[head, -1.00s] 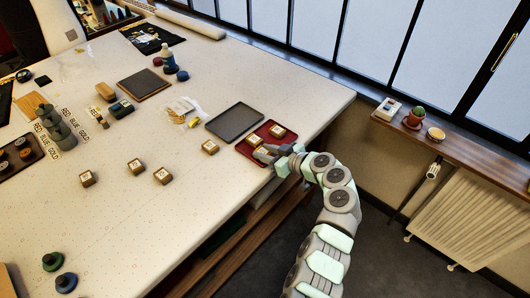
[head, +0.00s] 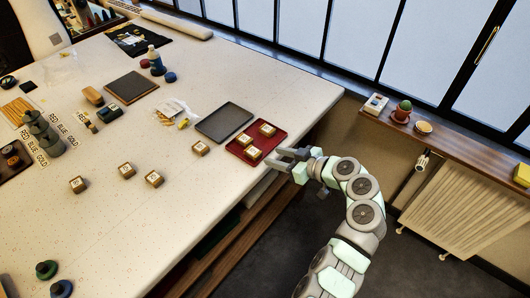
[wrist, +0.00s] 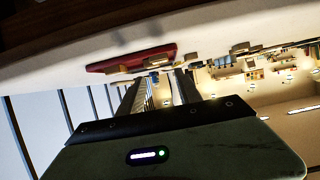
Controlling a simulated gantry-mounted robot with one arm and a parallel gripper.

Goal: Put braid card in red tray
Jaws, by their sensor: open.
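The red tray (head: 273,142) lies near the table's right edge and holds three small wooden blocks with pale labelled tops: a far one (head: 267,129), a left one (head: 244,139) and a near one (head: 253,153). The labels are too small to read, so I cannot tell which is the braid card. My gripper (head: 277,157) is open and empty, just right of the near block, at the tray's near-right side. In the wrist view the red tray (wrist: 125,60) appears upside down, beyond the fingertips (wrist: 160,80).
A dark grey tray (head: 224,122) lies empty left of the red tray. More labelled blocks stand on the table: one (head: 200,148) beside the trays and others (head: 154,180) further left. A clear packet (head: 175,109) lies behind.

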